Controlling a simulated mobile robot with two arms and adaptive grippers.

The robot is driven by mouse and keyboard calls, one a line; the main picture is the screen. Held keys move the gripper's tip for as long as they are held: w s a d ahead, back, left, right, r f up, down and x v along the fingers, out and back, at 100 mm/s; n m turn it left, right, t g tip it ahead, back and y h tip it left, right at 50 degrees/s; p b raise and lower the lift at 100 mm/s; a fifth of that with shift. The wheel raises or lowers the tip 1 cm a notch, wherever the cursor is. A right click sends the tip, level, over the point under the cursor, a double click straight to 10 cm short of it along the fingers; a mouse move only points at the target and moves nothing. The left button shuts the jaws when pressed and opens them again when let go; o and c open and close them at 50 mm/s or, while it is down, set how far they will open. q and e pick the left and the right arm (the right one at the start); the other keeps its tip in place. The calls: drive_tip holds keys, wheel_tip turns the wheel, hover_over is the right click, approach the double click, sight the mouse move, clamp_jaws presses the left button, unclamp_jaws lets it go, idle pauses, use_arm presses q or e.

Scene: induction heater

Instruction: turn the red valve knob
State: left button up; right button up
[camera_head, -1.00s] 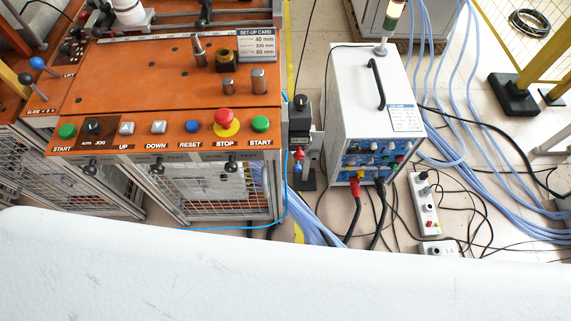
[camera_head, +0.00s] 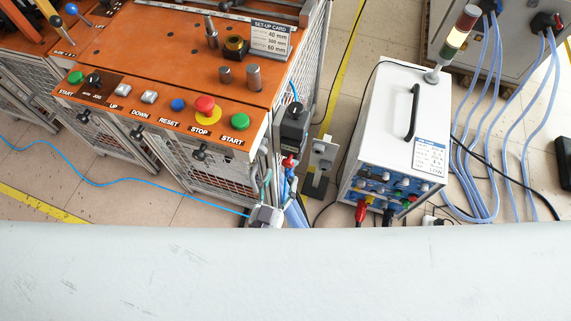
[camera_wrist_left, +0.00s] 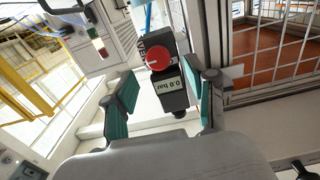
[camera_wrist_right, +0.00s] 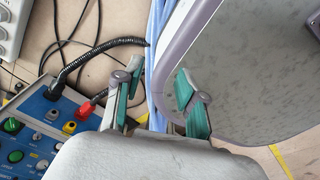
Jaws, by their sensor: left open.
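The red valve knob (camera_wrist_left: 158,57) is round and sits on a black unit whose display (camera_wrist_left: 170,87) reads 0.0 bar. In the head view the knob (camera_head: 289,161) is a small red spot low at the orange machine's right corner. My left gripper (camera_wrist_left: 166,88) is open, and in the left wrist view the knob appears between and beyond its fingers, apart from both. The left gripper (camera_head: 275,182) is small and partly hidden in the head view, just below the knob. My right gripper (camera_wrist_right: 158,78) has its fingers apart with nothing held.
The orange machine table (camera_head: 150,55) with its buttons stands left. The white power unit (camera_head: 393,125) stands right, with cables beside it. A signal tower (camera_head: 455,40) rises behind it. A thin blue hose (camera_head: 110,183) crosses the floor. A white surface fills the front.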

sight(287, 165)
use_arm(q)
drive_tip(key=shift+x, duration=2.25)
drive_tip(key=shift+d, duration=0.1)
clamp_jaws()
